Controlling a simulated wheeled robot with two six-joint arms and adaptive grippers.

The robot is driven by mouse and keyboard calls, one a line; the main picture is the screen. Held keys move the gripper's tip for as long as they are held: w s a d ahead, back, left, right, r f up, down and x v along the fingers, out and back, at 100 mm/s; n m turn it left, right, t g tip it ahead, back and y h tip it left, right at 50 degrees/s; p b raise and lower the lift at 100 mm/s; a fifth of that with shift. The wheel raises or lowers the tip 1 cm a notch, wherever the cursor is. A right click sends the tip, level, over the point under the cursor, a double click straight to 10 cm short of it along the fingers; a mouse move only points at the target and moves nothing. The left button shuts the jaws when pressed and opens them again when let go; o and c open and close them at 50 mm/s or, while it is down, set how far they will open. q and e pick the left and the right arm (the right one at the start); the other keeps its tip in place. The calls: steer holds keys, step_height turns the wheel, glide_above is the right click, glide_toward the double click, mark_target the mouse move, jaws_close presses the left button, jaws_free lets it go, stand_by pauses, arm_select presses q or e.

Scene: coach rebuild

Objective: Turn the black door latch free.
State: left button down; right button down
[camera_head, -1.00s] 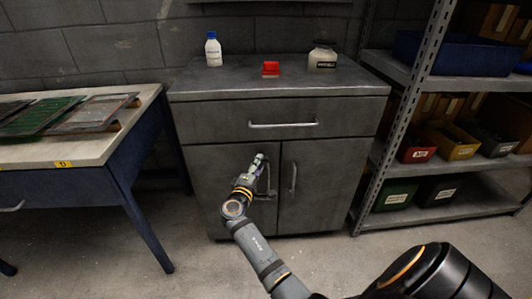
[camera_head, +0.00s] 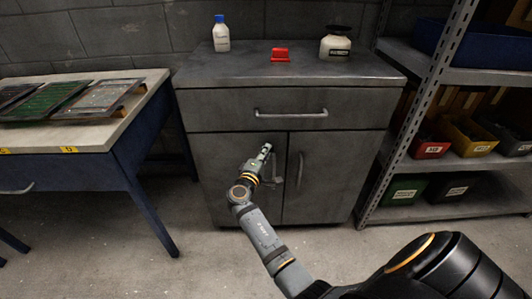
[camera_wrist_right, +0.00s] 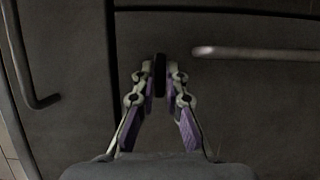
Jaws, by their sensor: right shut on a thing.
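The black door latch (camera_wrist_right: 160,75) shows in the wrist view as a narrow dark piece standing between my right fingertips. My right gripper (camera_wrist_right: 160,78) is shut on it, one finger on each side. In the head view my right gripper (camera_head: 266,152) is at the upper part of the left cabinet door (camera_head: 224,174), near the gap between the doors. The latch itself is hidden or too small to make out there. How far the latch is turned cannot be told. My left gripper is not in view.
The grey cabinet (camera_head: 188,82) has a drawer handle (camera_head: 290,113) above the gripper and a right door handle (camera_head: 300,168) beside it. A bottle, a red object (camera_head: 280,55) and a jar stand on top. A workbench (camera_head: 118,125) is left, shelving (camera_head: 432,98) right.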

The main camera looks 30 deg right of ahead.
steer(key=shift+m, duration=0.4)
steer(key=c, duration=1.4)
jaws_free()
